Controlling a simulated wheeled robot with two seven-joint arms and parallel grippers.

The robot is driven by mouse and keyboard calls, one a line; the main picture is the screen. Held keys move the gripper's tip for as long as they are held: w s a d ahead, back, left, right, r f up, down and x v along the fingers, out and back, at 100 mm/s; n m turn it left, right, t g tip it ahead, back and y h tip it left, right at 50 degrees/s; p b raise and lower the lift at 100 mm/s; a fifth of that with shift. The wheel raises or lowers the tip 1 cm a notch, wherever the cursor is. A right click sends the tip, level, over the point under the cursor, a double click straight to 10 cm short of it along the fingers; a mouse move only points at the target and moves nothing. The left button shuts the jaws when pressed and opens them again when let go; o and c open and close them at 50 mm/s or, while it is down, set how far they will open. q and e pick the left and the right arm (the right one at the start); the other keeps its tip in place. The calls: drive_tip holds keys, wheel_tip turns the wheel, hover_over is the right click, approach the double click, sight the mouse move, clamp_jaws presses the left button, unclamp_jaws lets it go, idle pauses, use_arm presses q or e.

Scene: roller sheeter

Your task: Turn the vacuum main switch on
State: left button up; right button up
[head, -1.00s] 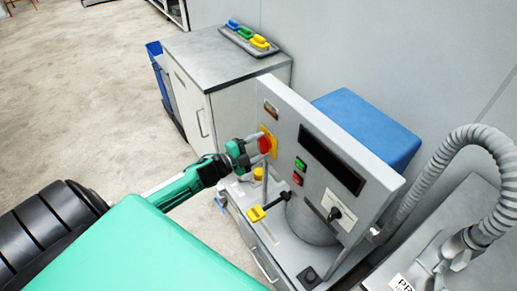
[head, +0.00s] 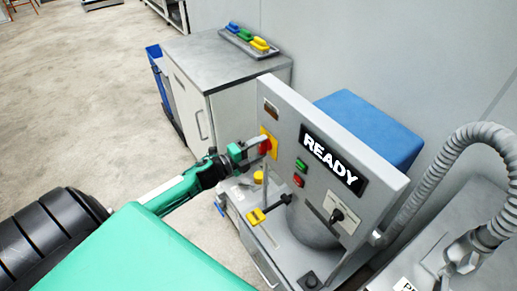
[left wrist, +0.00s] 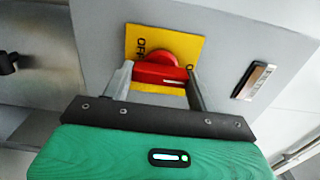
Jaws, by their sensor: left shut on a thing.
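The main switch is a red rotary knob (head: 265,147) on a yellow plate on the grey front panel (head: 290,135) of the machine. My left gripper (head: 259,147) has its fingers on the knob. In the left wrist view the red knob (left wrist: 160,72) sits between the two fingers, in front of the yellow plate (left wrist: 190,45), where "OFF" lettering shows at the left. The rest of the plate's lettering is partly hidden. The display (head: 332,160) on the panel is lit and reads "READY". My right gripper is not in view.
Below the display are a green button (head: 301,164), a red button (head: 298,181) and a black selector (head: 337,215). A yellow-handled lever (head: 256,216) stands below the knob. A grey hose (head: 447,160) is at the right. A cabinet (head: 215,60) stands behind left.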

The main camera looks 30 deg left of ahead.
use_arm(q)
drive_tip(key=o, duration=1)
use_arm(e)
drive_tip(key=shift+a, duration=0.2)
use_arm(q)
drive_tip(key=shift+s, duration=0.1)
drive_tip(key=shift+s+a+f, duration=0.15)
drive_tip(key=shift+s+a, duration=0.1)
drive_tip(key=shift+s, duration=0.25)
drive_tip(key=b+v, duration=0.2)
drive_tip(key=v, duration=1)
drive_tip(key=shift+s+b, duration=0.3)
drive_tip(key=shift+b, duration=0.05)
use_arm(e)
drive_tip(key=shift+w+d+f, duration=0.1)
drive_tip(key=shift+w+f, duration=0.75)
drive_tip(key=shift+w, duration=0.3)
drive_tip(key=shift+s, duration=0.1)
